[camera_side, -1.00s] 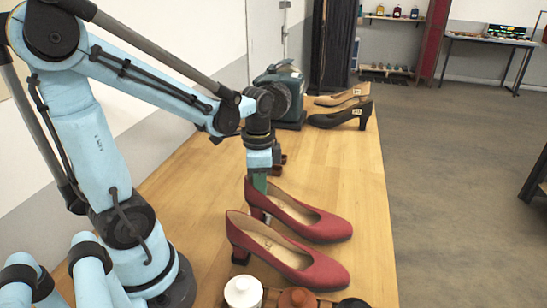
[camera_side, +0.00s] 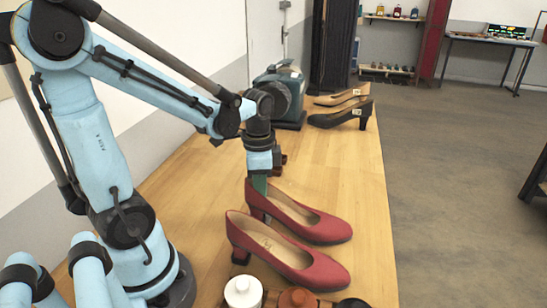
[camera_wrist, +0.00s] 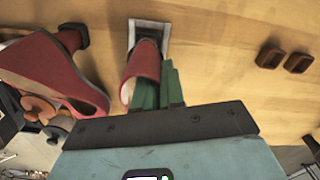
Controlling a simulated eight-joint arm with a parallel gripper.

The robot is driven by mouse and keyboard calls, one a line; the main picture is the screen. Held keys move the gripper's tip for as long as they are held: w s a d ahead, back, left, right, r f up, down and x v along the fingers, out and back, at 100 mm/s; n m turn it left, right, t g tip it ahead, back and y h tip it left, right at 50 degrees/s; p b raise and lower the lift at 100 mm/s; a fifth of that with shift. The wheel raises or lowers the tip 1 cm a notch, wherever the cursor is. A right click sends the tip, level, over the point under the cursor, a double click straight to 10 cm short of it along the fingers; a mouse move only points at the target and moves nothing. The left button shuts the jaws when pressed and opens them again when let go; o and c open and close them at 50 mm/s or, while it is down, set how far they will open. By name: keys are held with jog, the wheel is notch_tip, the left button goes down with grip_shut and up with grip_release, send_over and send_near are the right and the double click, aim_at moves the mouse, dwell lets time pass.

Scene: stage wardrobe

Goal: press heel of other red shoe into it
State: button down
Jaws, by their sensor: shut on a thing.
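Two red heeled shoes stand side by side on the wooden table in the side view, toes to the lower right: the nearer shoe (camera_side: 297,262) and the farther shoe (camera_side: 308,220). My gripper (camera_side: 260,184) points down at the back of the farther shoe. In the wrist view, its green fingers (camera_wrist: 160,88) are shut on that shoe's red back part (camera_wrist: 143,66). A pale square frame with a dark middle (camera_wrist: 149,36) lies just beyond this part; I cannot tell whether the heel touches it. The nearer shoe (camera_wrist: 40,65) is at the left there.
A white jar (camera_side: 243,291) and an orange-brown lid (camera_side: 297,300) are at the near edge.

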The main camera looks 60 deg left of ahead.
jog(key=shift+r, duration=0.1)
jog(key=shift+r, duration=1.65)
jog(key=w+a, duration=0.7)
jog(key=shift+w+a, duration=0.35)
jog(key=shift+a, duration=0.05)
dwell(0.5)
jog(key=shift+f, duration=1.7)
dwell(0.7)
jog(key=c, duration=1.1)
grip_release()
jog(key=shift+c, duration=0.2)
jog(key=shift+r, duration=0.1)
